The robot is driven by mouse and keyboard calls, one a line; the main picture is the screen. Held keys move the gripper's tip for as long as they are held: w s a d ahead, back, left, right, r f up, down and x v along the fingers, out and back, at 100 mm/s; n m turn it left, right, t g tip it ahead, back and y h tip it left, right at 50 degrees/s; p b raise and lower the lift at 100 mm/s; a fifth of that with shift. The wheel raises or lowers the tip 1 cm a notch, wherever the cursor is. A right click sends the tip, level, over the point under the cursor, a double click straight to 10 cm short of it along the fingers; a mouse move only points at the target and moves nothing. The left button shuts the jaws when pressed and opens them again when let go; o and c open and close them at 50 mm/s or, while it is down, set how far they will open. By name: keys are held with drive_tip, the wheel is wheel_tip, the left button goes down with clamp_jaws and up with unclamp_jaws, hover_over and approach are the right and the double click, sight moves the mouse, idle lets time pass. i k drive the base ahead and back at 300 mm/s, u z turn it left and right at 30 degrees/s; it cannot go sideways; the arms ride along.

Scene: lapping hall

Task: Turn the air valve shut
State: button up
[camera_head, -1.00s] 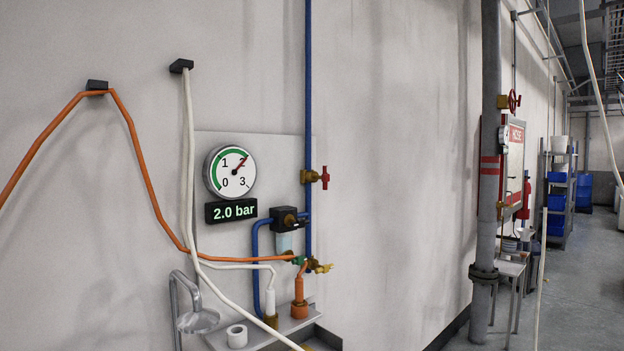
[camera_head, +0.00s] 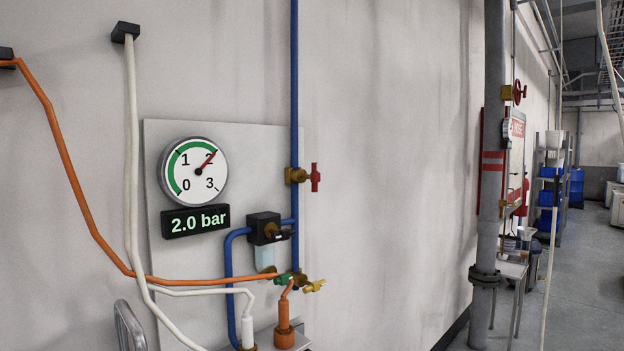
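A brass valve with a red handle (camera_head: 314,177) sits on the vertical blue pipe (camera_head: 294,85) on the wall, left of the picture's middle. The handle sticks out to the right of the pipe. Lower down, a small brass tap (camera_head: 314,286) sits beside a green fitting (camera_head: 286,279). A round gauge (camera_head: 194,171) has its needle near 2, and the display (camera_head: 195,220) below it reads 2.0 bar. I cannot tell from labels which valve is the air valve. My gripper is not in view.
A black regulator (camera_head: 265,228) hangs between the blue pipes. Orange (camera_head: 70,170) and white (camera_head: 131,150) hoses hang at the left. A grey pillar (camera_head: 491,140) with another red handwheel (camera_head: 518,92) stands right. Grey floor (camera_head: 582,290) is open beyond it.

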sight(315, 177)
drive_tip(key=z, duration=0.5)
drive_tip(key=i, duration=0.7)
drive_tip(key=z, duration=0.45)
drive_tip(key=i, duration=1.6)
drive_tip(key=u, duration=0.8)
